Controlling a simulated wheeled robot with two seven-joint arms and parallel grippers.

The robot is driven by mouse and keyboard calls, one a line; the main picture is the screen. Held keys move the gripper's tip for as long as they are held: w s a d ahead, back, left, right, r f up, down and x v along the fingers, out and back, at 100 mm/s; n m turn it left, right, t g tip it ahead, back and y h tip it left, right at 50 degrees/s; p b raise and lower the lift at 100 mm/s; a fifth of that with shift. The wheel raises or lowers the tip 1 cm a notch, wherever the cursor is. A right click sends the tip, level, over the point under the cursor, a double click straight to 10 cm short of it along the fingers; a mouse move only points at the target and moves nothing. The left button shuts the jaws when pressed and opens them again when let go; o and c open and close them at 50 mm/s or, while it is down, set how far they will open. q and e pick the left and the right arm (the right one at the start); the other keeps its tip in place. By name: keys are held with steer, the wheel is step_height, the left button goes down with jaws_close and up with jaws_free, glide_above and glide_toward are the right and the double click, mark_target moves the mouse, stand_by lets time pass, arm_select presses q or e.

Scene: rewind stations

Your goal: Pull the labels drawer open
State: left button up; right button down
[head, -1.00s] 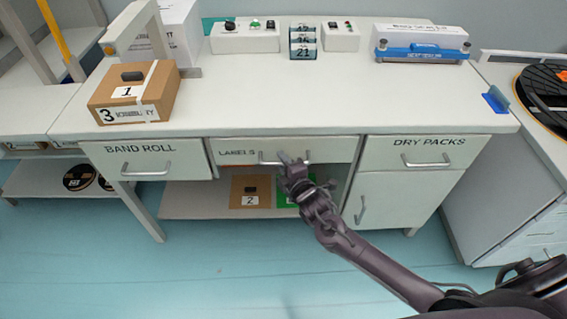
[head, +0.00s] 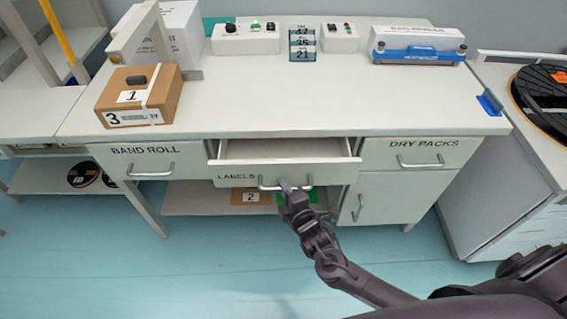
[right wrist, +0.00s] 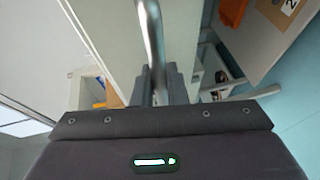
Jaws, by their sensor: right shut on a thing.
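The labels drawer (head: 232,176) is in the middle of the workbench in the head view. It stands partly open, with its front out from the bench and part of its inside showing as bare grey. Its metal bar handle (head: 268,187) runs across the front. My right gripper (head: 286,185) is shut on this handle. In the right wrist view the handle (right wrist: 150,40) runs down between the fingers (right wrist: 160,85). My left gripper is not in view.
The band roll drawer (head: 120,161) and dry packs drawer (head: 435,155) are closed on either side. A cardboard box (head: 165,95) stands on the bench top (head: 250,95) at left. A blue-and-white device (head: 418,46) stands at back right. Cards lie on the lower shelf (head: 190,200).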

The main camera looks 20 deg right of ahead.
steer(key=s+a+p, duration=0.3)
steer(key=s, duration=0.8)
steer(key=s+a+p, duration=0.3)
steer(key=s, duration=0.8)
steer(key=shift+s+a+p, duration=0.2)
steer(key=shift+s+p, duration=0.05)
steer(key=shift+p, duration=0.05)
steer(key=c, duration=1.5)
jaws_free()
steer(key=shift+o, duration=0.2)
steer(key=a+b+v, duration=0.1)
steer(key=v, duration=0.6)
steer(key=shift+s+d, duration=0.4)
steer(key=shift+d, duration=0.1)
